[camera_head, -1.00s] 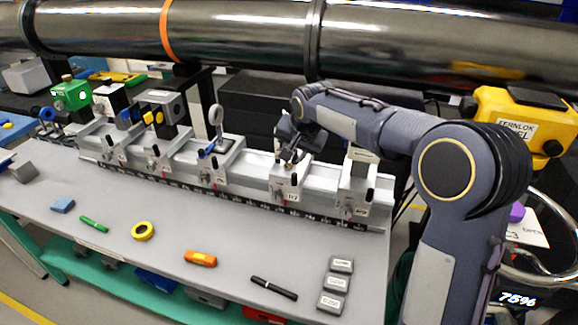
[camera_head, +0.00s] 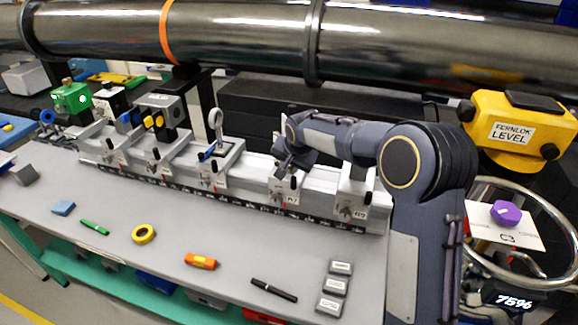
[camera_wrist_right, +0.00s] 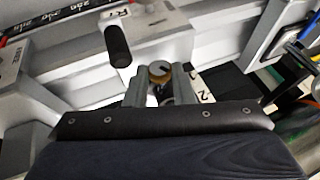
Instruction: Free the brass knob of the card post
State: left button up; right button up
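My right gripper (camera_head: 283,168) is low over the rail carriage with a red mark and a small label (camera_head: 287,190). In the right wrist view the brass knob (camera_wrist_right: 160,72), round with a dark line on its face, sits between the tips of my two grey fingers (camera_wrist_right: 161,88). The fingers flank it closely; whether they press on it I cannot tell. A black-handled lever (camera_wrist_right: 117,45) stands left of the knob. A white card-like piece with a "2" (camera_wrist_right: 204,96) shows right of the fingers. In the head view my gripper hides the knob. My left gripper is not in view.
A black marker (camera_head: 273,290), an orange block (camera_head: 201,261) and grey labelled blocks (camera_head: 335,285) lie in front. A yellow level (camera_head: 520,130) and a purple knob (camera_head: 506,213) are at right. A large pipe (camera_head: 420,45) runs behind.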

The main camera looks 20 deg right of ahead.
grip_shut()
jog(key=h+p, duration=0.1)
jog(key=g+h+p, duration=0.1)
jog(key=p, duration=0.1)
jog(key=shift+w+a+r+n, duration=0.15)
jog(key=shift+a+r+n, duration=0.15)
jog(key=shift+w+a+g+h+p, duration=0.1)
jog(key=shift+a+g+h+p, duration=0.05)
jog(key=shift+g+h+p, duration=0.65)
jog(key=shift+w+a+f+n+g+h+p, duration=0.1)
jog(key=shift+n+g+h+p, duration=0.15)
jog(key=shift+h+p, duration=0.25)
jog(key=shift+w+a+f+n+g+h+p, duration=0.1)
jog(key=shift+n+g+h+p, duration=0.05)
jog(key=shift+g+h+p, duration=0.3)
jog(key=shift+s, duration=0.1)
jog(key=shift+o, duration=2.2)
grip_release()
jog(key=shift+f, duration=0.1)
